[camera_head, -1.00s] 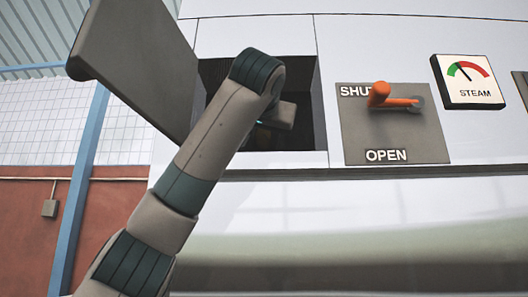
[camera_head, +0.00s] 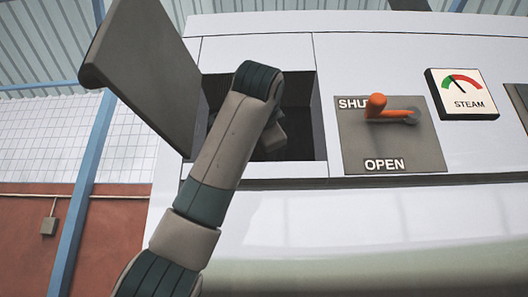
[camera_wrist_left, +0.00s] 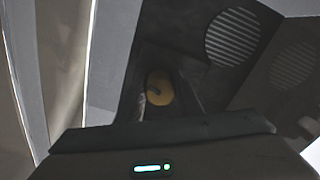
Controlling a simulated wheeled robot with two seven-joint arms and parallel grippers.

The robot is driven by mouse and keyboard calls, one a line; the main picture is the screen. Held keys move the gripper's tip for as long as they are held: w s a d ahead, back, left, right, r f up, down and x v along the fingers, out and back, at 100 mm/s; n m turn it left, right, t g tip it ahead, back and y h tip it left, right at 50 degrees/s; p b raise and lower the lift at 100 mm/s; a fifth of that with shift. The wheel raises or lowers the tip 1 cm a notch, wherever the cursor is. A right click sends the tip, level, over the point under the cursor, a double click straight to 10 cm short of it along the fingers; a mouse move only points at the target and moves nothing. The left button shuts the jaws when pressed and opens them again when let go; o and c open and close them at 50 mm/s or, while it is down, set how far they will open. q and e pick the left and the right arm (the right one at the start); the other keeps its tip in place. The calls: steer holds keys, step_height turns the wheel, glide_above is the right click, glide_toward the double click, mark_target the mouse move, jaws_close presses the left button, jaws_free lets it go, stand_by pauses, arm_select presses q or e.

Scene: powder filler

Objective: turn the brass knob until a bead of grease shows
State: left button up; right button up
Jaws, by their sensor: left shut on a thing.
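The brass knob (camera_wrist_left: 159,87) shows in the left wrist view as a round yellowish face with a dark curved mark, deep in a dark recess. My left gripper (camera_wrist_left: 165,92) has its dark fingers on either side of the knob and is shut on it. In the head view my left arm reaches into the open recess (camera_head: 306,118). The arm hides the knob and the fingertips there. I cannot make out any grease in the shadow. My right gripper is in neither view.
An open grey door (camera_head: 145,75) stands left of the recess, close to my arm. To the right are an orange lever (camera_head: 390,112) at SHUT on a SHUT/OPEN plate (camera_head: 395,148) and a steam gauge (camera_head: 462,93). Round vents (camera_wrist_left: 237,36) show beside the recess.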

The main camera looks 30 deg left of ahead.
arm_select(q)
steer(key=shift+m, duration=1.6)
steer(key=o, duration=1)
steer(key=shift+o, duration=0.2)
steer(key=shift+d, duration=0.1)
steer(key=shift+s+d+f+b, duration=0.1)
steer(key=shift+s+d+b, duration=0.05)
steer(key=shift+s+b, duration=0.3)
steer(key=b+v, duration=0.6)
steer(key=v, duration=1)
steer(key=shift+s, duration=0.2)
